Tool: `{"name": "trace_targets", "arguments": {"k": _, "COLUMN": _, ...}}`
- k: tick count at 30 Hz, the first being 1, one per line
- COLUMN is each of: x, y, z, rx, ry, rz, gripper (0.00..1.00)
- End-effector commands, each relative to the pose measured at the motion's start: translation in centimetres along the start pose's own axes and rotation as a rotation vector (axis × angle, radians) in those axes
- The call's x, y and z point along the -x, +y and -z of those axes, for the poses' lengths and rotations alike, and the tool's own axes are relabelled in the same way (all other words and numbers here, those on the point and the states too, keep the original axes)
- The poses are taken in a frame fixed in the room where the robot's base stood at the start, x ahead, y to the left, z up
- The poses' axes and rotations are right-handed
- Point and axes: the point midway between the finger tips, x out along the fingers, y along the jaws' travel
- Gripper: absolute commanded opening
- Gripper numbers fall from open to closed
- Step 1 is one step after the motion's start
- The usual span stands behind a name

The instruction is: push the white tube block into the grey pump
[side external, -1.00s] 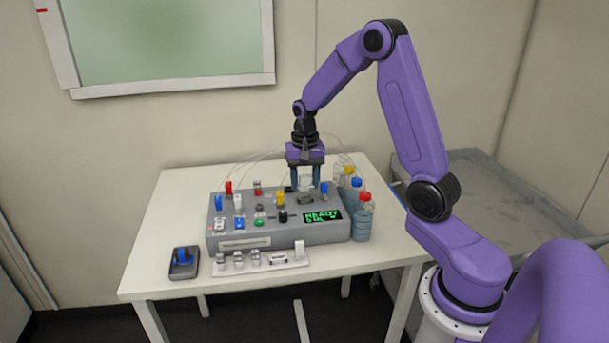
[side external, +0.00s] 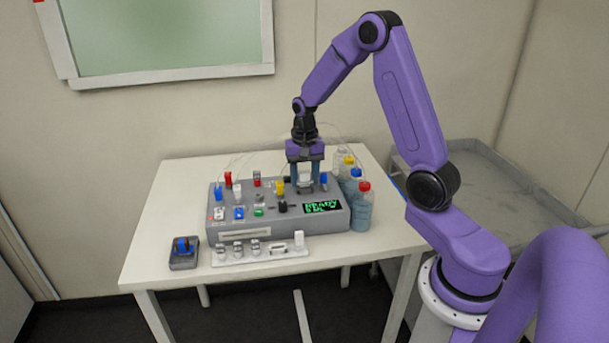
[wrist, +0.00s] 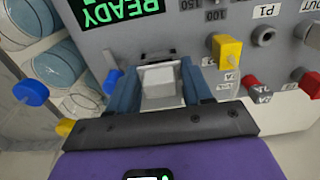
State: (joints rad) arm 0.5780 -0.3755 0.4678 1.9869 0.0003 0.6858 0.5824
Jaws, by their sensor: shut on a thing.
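The white tube block (wrist: 160,85) is between the two blue fingers of my gripper (wrist: 160,78) in the wrist view. My gripper is shut on it. In the side view my gripper (side external: 305,178) points straight down at the rear right part of the grey box, with the white block (side external: 305,184) low between its fingers. The grey pump (wrist: 156,58) shows as a grey metal part right at the block, mostly covered by block and fingers. I cannot tell how deep the block sits in it.
The grey box (side external: 235,239) carries coloured knobs, switches and a green-lit display (side external: 321,207). Capped bottles (side external: 362,212) stand close to its right. The table's left side is clear.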

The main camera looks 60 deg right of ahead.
Motion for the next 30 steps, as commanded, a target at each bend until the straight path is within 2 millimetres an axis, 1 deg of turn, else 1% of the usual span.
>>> {"name": "trace_targets", "arguments": {"k": 16, "x": -0.70, "y": 0.00, "z": -0.04, "rx": 0.000, "ry": -0.001, "rz": -0.001, "gripper": 0.18}}
{"name": "trace_targets", "arguments": {"k": 30, "x": -0.74, "y": 0.00, "z": -0.02, "rx": 0.000, "ry": 0.000, "rz": 0.000, "gripper": 0.18}}
